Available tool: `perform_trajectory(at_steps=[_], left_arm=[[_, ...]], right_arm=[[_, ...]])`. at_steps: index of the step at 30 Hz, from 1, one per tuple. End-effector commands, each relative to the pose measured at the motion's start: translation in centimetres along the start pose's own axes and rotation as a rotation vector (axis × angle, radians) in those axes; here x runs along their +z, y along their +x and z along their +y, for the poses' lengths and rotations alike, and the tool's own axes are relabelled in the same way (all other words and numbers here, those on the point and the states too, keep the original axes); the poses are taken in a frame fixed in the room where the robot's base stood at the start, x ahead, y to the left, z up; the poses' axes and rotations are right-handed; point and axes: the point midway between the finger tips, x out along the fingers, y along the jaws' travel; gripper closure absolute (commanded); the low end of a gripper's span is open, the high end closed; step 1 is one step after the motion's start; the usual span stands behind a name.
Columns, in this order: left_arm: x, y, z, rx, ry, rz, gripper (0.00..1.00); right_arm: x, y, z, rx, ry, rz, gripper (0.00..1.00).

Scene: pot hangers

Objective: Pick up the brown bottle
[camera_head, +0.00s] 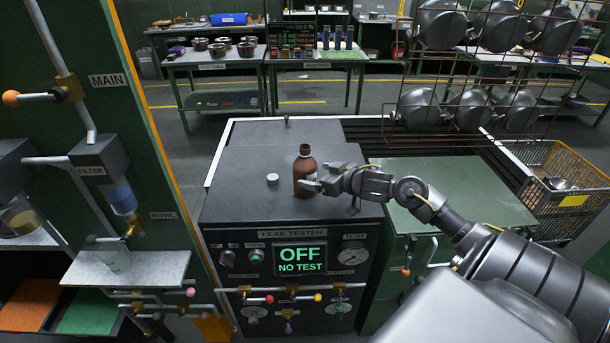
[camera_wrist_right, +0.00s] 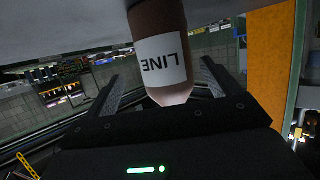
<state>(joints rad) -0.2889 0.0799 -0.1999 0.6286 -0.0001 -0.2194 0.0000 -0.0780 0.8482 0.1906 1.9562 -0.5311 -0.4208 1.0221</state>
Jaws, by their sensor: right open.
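The brown bottle (camera_head: 304,168) stands upright on the dark top of the leak tester (camera_head: 240,168) in the head view. In the right wrist view the bottle (camera_wrist_right: 160,52) appears inverted, with a white label reading "LINE". My right gripper (camera_head: 322,183) is at the bottle's right side, low near the tester top. In the wrist view its two fingers are spread, one on each side of the bottle, with a gap showing on both sides. It is open and holds nothing. My left gripper is not in view.
A small white cap (camera_head: 272,178) lies left of the bottle on the tester top. A green panel with pipes and a filter (camera_head: 98,158) rises at the left.

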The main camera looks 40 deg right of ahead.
Motion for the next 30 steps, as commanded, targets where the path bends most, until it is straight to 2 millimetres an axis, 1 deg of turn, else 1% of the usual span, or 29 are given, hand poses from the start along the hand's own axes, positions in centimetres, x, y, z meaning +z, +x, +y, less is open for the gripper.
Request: perform_trajectory(at_steps=[2,7,10,14,20,30], left_arm=[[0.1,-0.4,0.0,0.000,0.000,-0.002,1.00],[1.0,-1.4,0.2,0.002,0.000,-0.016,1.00],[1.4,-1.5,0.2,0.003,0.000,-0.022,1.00],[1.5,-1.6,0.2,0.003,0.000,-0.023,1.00],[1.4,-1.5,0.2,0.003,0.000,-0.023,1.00],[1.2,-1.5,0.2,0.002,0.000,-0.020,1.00]], right_arm=[[-0.1,0.6,-0.2,0.000,0.005,0.002,0.11],[-0.1,3.1,-0.8,-0.001,0.005,0.002,0.11],[0.1,4.3,-0.7,0.002,0.004,0.001,0.11],[0.2,5.0,-0.7,0.002,0.002,0.001,0.11],[0.3,5.0,-0.7,0.001,0.001,0.000,0.11],[0.3,5.0,-0.7,0.001,0.001,0.000,0.56]])
